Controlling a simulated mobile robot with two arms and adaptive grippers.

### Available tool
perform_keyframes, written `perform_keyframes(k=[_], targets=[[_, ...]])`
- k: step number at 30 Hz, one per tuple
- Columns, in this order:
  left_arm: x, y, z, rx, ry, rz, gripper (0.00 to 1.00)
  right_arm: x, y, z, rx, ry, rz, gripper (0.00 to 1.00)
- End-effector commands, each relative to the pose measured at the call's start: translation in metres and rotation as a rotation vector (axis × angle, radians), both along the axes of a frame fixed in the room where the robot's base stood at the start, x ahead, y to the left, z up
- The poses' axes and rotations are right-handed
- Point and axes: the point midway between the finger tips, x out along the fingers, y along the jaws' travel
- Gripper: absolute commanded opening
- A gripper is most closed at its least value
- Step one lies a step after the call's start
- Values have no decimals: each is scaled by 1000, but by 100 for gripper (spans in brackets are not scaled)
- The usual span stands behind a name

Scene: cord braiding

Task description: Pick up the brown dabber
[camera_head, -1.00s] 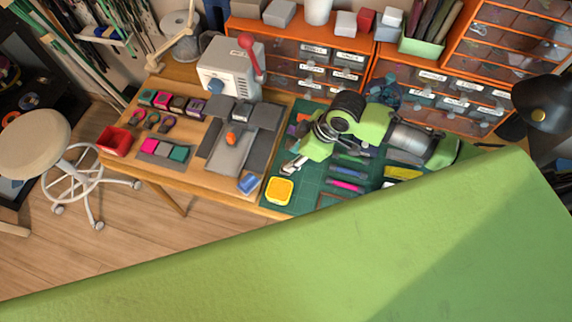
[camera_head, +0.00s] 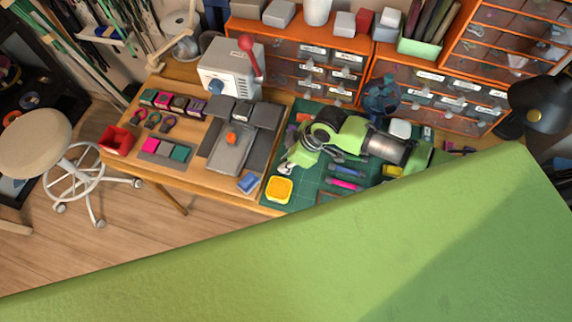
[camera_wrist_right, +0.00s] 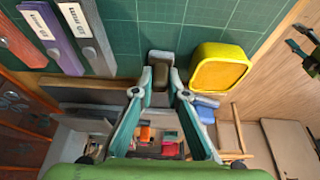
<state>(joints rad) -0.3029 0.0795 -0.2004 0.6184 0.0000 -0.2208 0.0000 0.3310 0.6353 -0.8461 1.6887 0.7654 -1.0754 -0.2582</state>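The brown dabber (camera_wrist_right: 160,76) shows in the right wrist view as a small dark brown block at the edge of the green mat (camera_wrist_right: 190,35). My right gripper (camera_wrist_right: 161,84) has its grey fingertips on both sides of it, with no clear gap, so it looks shut on the dabber. In the head view my right gripper (camera_head: 286,167) is low at the left part of the mat, just above the yellow container (camera_head: 279,189); the dabber cannot be made out there. My left gripper is not in view.
The yellow container (camera_wrist_right: 220,70) is close to the right of my fingertips. A blue block (camera_head: 249,183) lies on the wooden table. Labelled tools (camera_wrist_right: 52,38) lie on the mat. Orange drawer units (camera_head: 310,68) stand behind, and a black lamp (camera_head: 540,103) is at the right.

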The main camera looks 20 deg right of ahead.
Motion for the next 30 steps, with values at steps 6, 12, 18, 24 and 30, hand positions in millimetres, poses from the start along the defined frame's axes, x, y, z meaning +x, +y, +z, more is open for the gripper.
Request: perform_keyframes(k=[6, 12, 18, 24, 30], targets=[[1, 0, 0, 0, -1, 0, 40, 0, 0, 0, 0, 0, 0, 0], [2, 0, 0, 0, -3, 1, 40, 1, 0, 5, 2, -1, -1, 0], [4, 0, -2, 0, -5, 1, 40, 2, 0, 32, 0, -5, 1, 0], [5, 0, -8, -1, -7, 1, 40, -24, 25, 71, 4, -6, 6, 0], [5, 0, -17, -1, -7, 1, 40, -60, 57, 103, 6, -1, 7, 0]])
